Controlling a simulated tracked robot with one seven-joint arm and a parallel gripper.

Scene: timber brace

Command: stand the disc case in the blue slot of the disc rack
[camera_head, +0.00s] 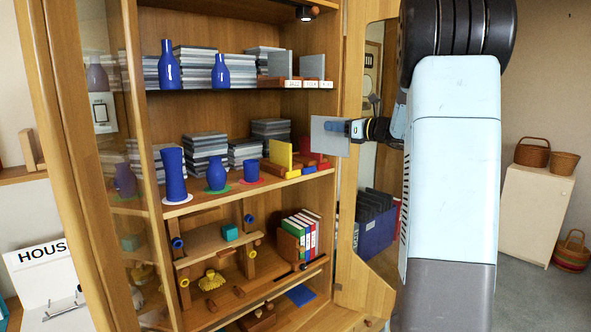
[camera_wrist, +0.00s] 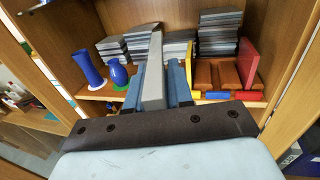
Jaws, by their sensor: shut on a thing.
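My gripper (camera_head: 352,129) is shut on a grey disc case (camera_head: 330,136), held upright in front of the cabinet's right side, apart from the rack. In the wrist view the grey case (camera_wrist: 154,75) stands between the two fingers (camera_wrist: 160,88). The wooden disc rack (camera_head: 275,167) is at the right of the middle shelf. Its front has yellow, blue (camera_head: 309,169) and red tags. A yellow case (camera_head: 281,152) stands in its left part and a red case (camera_wrist: 248,63) at its right. The blue tag (camera_wrist: 217,95) shows in the wrist view; no case is seen standing behind it.
Blue vases (camera_head: 173,175) stand left on the middle shelf, with grey stacks (camera_head: 205,146) behind. The upper shelf (camera_head: 240,90) holds another rack with grey cases. The cabinet's right post and open door (camera_head: 360,240) are close to my arm. Binders (camera_head: 300,232) stand below.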

